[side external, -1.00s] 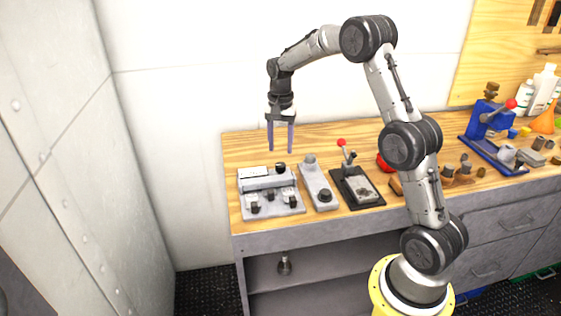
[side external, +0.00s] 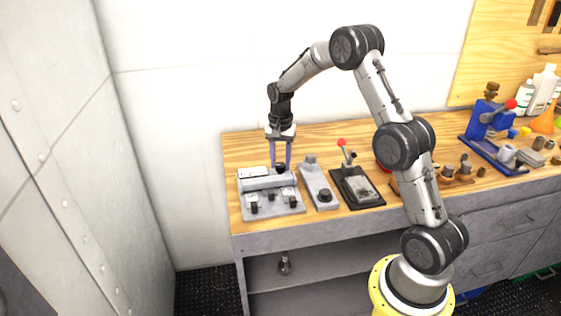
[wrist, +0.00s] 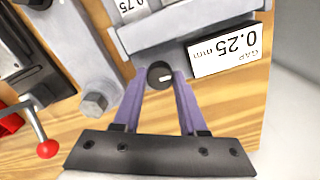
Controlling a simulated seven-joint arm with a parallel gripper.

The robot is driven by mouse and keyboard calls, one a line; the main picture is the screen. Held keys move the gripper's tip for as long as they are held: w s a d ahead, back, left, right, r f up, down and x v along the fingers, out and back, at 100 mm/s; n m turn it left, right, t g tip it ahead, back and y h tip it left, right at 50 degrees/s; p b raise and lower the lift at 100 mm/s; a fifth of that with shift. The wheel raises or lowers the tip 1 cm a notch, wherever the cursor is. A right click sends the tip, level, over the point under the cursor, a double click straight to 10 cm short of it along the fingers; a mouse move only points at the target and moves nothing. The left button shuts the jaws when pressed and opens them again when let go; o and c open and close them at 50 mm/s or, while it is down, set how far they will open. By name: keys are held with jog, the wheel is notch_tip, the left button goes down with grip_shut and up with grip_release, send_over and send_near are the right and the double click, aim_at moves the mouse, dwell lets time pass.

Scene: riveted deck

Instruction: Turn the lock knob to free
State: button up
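The grey fixture (side external: 262,207) stands at the left end of the bench. A small round black lock knob (wrist: 160,76) with a white mark sits at its back edge, and the knob also shows in the side view (side external: 281,169). My gripper (wrist: 160,80) points down at the knob, with one purple finger on each side of it. The fingers are apart, and I see no clear contact with the knob. In the side view my gripper (side external: 281,167) is low over the fixture's back right corner.
A white plate reading "GAP 0.25 mm" (wrist: 226,49) lies close to the knob. A grey bracket with a black knob (side external: 320,187) and a dark fixture with a red-tipped lever (side external: 357,188) stand to the right. Bare wood (side external: 245,150) lies behind the fixture.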

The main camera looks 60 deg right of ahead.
grip_shut()
jog(key=shift+n, duration=0.4)
jog(key=n, duration=0.3)
jog(key=shift+n, duration=0.3)
jog(key=n, duration=0.4)
jog(key=shift+r+n, duration=0.1)
jog(key=shift+n, duration=0.2)
jog(key=n, duration=0.4)
jog(key=shift+n, duration=2.5)
jog(key=shift+w, duration=0.1)
jog(key=o, duration=0.7)
grip_release()
jog(key=shift+c, duration=0.2)
